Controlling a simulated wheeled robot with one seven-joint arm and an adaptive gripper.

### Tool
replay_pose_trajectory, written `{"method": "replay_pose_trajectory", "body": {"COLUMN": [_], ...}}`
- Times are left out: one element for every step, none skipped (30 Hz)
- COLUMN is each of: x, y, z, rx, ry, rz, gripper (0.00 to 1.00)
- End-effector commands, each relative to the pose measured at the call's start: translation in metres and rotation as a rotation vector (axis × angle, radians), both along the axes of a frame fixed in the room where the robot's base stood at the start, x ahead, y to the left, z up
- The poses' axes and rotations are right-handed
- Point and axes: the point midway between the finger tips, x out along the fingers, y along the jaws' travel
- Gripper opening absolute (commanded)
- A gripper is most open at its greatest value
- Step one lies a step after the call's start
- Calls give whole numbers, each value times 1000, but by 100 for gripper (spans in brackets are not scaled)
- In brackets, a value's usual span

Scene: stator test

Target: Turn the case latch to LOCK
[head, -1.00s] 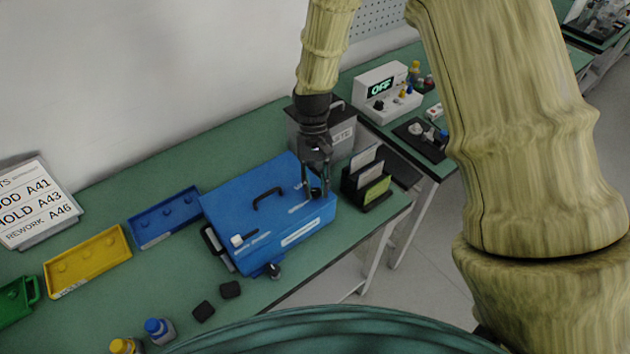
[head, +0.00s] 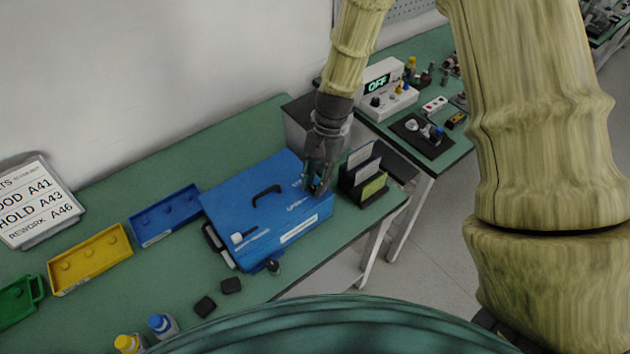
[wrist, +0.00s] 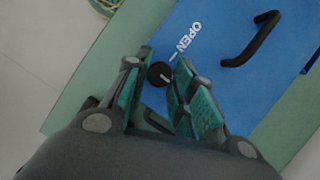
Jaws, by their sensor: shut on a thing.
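The blue case (head: 240,212) lies closed on the green bench, with a black carry handle (head: 266,192) on its lid. My gripper (head: 319,188) points down at the lid's right end. In the wrist view my gripper (wrist: 160,88) has its two fingers around the round black latch knob (wrist: 160,73), shut on it. The knob bears a short pale mark. The word OPEN (wrist: 188,40) and a white dash are printed on the lid beside the knob. The LOCK lettering is not legible in the wrist view. In the head view the fingers largely hide the knob.
A black card holder (head: 362,185) stands close to the right of the case. A grey bin is behind my gripper. Blue (head: 165,216) and yellow (head: 90,262) trays lie to the left. A device reading OFF (head: 385,92) stands on the farther bench.

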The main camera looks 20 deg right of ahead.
Motion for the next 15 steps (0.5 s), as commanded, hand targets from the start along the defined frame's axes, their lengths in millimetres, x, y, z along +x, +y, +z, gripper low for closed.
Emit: {"method": "replay_pose_trajectory", "body": {"x": [1, 1, 1, 1, 1, 1, 1, 1, 1, 1, 1, 1, 1, 1, 1], "y": [0, 0, 0, 0, 0, 0, 0, 0, 0, 0, 0, 0, 0, 0, 0], "z": [1, 1, 0, 0, 0, 0, 0, 0, 0, 0, 0, 0, 0, 0, 0], "rx": [0, 0, 0, 0, 0, 0, 0, 0, 0, 0, 0, 0, 0, 0, 0], "ry": [-1, -1, -2, -1, -2, -2, -2, -2, -2, -2, -1, -1, -1, -1, -1], "rz": [-6, -8, -10, -11, -12, -12, -12, -12, -12, -12, -11, -11, -11, -11, -11], "gripper": [1, 1, 1, 1, 1, 1, 1, 1, 1, 1, 1, 1, 1, 1, 32]}}
